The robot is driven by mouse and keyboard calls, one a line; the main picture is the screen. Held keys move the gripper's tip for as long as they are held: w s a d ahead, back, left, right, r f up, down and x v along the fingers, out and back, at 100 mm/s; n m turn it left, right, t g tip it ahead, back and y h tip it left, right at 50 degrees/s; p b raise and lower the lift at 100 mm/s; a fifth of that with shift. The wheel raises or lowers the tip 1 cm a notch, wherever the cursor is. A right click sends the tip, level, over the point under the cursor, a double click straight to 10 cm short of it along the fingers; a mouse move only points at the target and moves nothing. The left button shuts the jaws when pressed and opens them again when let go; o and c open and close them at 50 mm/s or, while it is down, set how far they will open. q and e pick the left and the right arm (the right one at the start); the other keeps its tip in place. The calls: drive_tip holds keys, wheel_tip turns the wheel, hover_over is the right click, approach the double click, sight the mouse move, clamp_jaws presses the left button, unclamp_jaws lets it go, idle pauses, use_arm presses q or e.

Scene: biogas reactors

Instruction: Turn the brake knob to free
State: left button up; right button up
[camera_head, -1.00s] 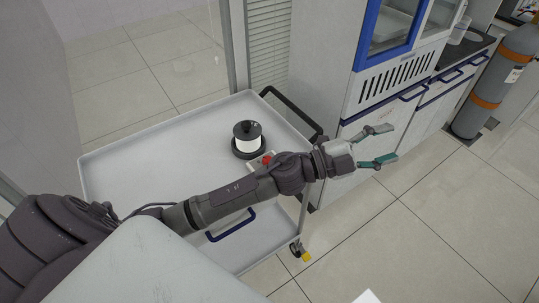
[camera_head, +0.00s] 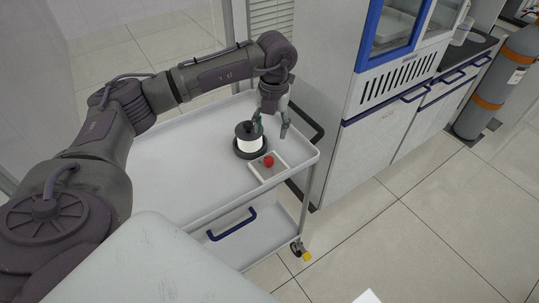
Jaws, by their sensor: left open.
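A small white tray or box (camera_head: 283,165) with a red round part (camera_head: 268,161) sits near the front right corner of the cart top. Behind it to the left stands a device with a black top (camera_head: 247,128), a white drum (camera_head: 250,145) and a black base. I cannot tell which of these parts is the brake knob. My left gripper (camera_head: 271,125) is open and points down. Its fingers are beside and behind the black top and above the red part; I cannot tell whether the left finger touches the device. My right gripper is not in view.
The white cart (camera_head: 180,165) has a raised rim, a black push handle (camera_head: 306,121) and a blue handle (camera_head: 231,225) below. White cabinets (camera_head: 398,135) stand close on the right, with a gas cylinder (camera_head: 495,80) beyond.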

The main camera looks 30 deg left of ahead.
sight(269, 159)
use_arm(q)
drive_tip(key=f+p, duration=0.1)
drive_tip(key=f, duration=0.5)
drive_tip(key=f+p, duration=0.1)
drive_tip(key=f, duration=0.4)
drive_tip(key=shift+s+a+f, duration=0.1)
drive_tip(key=shift+a+f, duration=0.1)
drive_tip(key=shift+f, duration=0.15)
clamp_jaws()
